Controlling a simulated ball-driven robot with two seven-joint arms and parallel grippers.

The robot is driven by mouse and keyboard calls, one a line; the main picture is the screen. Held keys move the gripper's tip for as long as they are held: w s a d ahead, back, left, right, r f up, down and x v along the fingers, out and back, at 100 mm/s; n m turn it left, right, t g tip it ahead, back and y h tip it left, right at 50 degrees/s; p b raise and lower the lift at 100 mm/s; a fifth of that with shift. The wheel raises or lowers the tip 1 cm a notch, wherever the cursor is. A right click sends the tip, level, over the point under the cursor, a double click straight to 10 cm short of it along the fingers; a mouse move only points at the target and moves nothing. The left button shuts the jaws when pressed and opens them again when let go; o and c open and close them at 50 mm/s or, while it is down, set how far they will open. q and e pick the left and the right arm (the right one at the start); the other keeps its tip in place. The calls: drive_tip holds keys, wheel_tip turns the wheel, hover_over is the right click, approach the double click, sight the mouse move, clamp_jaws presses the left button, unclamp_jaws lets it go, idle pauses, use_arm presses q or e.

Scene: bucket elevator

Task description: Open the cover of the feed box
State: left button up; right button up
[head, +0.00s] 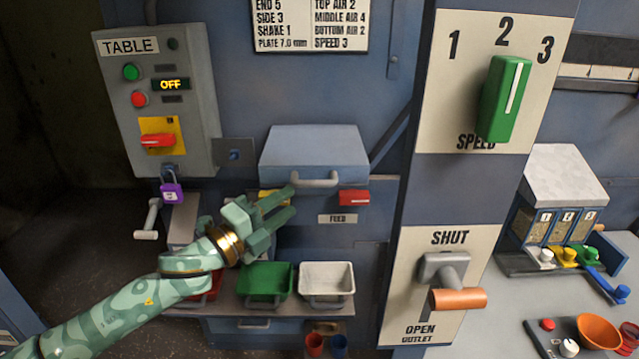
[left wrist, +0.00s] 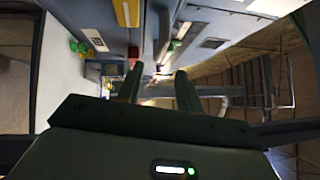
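The feed box cover (head: 315,147) is a blue-grey lid on the machine, left of centre in the head view. It looks closed. A grey bar handle (head: 316,181) is on its front edge, above the FEED label (head: 337,218). My left gripper (head: 291,202) is just below and left of the handle, its fingers apart and empty. I cannot tell whether a fingertip touches the handle. In the left wrist view the fingers (left wrist: 158,82) also stand apart with nothing between them. My right gripper is not in view.
A red block (head: 354,197) sits right of the handle; a yellow one (head: 270,197) is partly hidden by my gripper. Below are a green bin (head: 264,279) and a white bin (head: 326,278). The table control box (head: 190,110) is left; the speed panel (head: 465,90) is right.

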sight(316, 184)
use_arm(q)
drive_tip(key=b+x, duration=0.1)
drive_tip(key=x, duration=0.8)
clamp_jaws()
drive_tip(key=shift+a, duration=0.1)
